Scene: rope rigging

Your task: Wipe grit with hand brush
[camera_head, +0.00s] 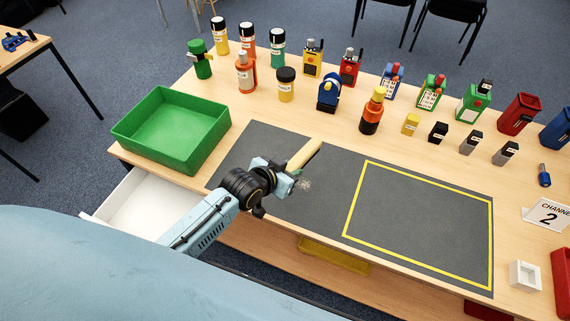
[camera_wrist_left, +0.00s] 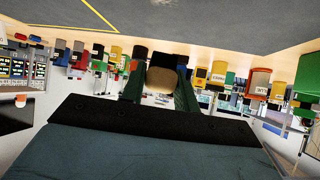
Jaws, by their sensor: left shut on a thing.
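The hand brush (camera_head: 304,155) shows as a pale wooden handle slanting up and right out of my left gripper (camera_head: 287,181). My left gripper is shut on it, above the dark grey mat (camera_head: 335,209). In the left wrist view, the brush's rounded tan end (camera_wrist_left: 162,80) sits between the dark green fingers of that gripper (camera_wrist_left: 160,92). The bristles are not clearly visible. A small patch of pale specks, possibly grit (camera_head: 304,185), shows just right of the fingertips. My right gripper is not in view.
A yellow outlined rectangle (camera_head: 365,163) marks the mat's right part, which looks clear. A green tray (camera_head: 172,130) stands at the left, above an open white drawer (camera_head: 137,207). Several bottles, radios and boxes line the table's back. A "CHANNEL 2" card (camera_head: 547,214) stands at the right.

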